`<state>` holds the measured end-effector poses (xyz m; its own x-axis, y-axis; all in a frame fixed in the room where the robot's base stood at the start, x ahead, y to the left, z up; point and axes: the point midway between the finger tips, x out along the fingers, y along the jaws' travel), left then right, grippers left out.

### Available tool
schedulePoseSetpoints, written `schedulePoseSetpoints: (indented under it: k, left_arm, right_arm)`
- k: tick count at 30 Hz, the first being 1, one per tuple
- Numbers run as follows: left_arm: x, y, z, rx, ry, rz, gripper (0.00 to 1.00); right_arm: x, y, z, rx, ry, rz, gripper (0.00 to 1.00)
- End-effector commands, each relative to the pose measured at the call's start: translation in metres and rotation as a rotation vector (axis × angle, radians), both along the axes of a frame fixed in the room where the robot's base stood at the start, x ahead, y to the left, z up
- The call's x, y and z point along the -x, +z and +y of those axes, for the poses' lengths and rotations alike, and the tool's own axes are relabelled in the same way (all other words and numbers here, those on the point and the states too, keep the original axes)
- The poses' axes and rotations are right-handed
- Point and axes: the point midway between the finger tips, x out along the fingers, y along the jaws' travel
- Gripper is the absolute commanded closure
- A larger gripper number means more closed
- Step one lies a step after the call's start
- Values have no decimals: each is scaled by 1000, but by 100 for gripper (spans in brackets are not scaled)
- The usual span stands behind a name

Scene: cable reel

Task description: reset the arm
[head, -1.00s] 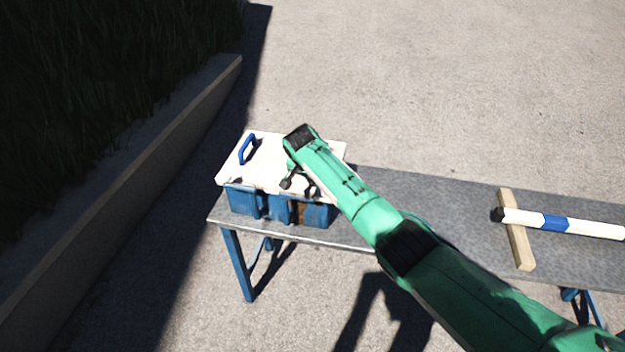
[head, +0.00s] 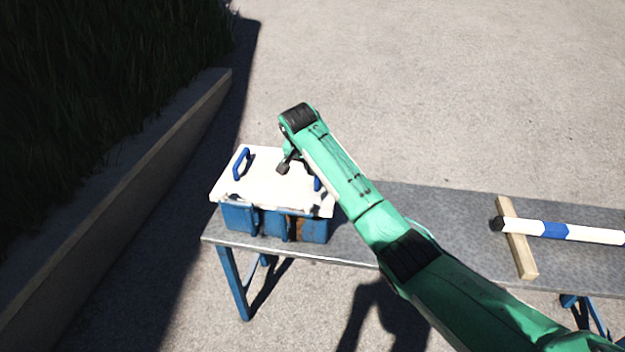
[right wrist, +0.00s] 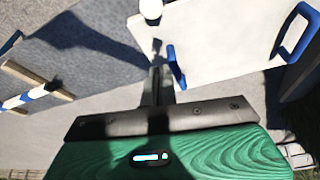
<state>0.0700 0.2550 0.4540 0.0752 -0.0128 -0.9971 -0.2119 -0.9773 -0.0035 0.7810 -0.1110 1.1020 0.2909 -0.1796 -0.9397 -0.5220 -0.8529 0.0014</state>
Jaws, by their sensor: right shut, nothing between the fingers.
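My right arm comes in from the lower right in the head view, green with black joints. Its gripper (head: 283,168) hangs over the white lid of a blue box, its fingers small and dark there. In the right wrist view the right gripper (right wrist: 160,74) is shut and empty, its fingertips beside a blue handle (right wrist: 176,68) of the lid; I cannot tell whether they touch. The white lid (head: 262,185) lies on the blue box (head: 240,218) and has a second blue handle (head: 241,164) at its left. My left gripper is not in view.
The grey table (head: 400,205) has blue legs. On its right, a white and blue pole (head: 590,234) rests across a wooden block (head: 521,255). The tabletop between box and block is clear. A low wall (head: 150,150) with grass runs along the left.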

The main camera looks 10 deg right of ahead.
Motion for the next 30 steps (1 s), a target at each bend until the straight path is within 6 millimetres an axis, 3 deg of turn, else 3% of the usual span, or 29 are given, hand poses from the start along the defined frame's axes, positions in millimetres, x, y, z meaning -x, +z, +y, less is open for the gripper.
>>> schedulePoseSetpoints:
  k: [8, 20, 25, 30]
  left_arm:
    - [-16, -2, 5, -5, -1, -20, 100]
    - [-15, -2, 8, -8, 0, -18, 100]
    - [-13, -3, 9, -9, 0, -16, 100]
    - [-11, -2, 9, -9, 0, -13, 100]
  right_arm:
    - [3, 9, 1, 0, 0, 1, 100]
    - [6, 3, 1, -3, 9, 4, 100]
    - [33, -35, 2, -25, 75, 24, 100]
    - [81, -87, -1, -59, 182, 44, 100]
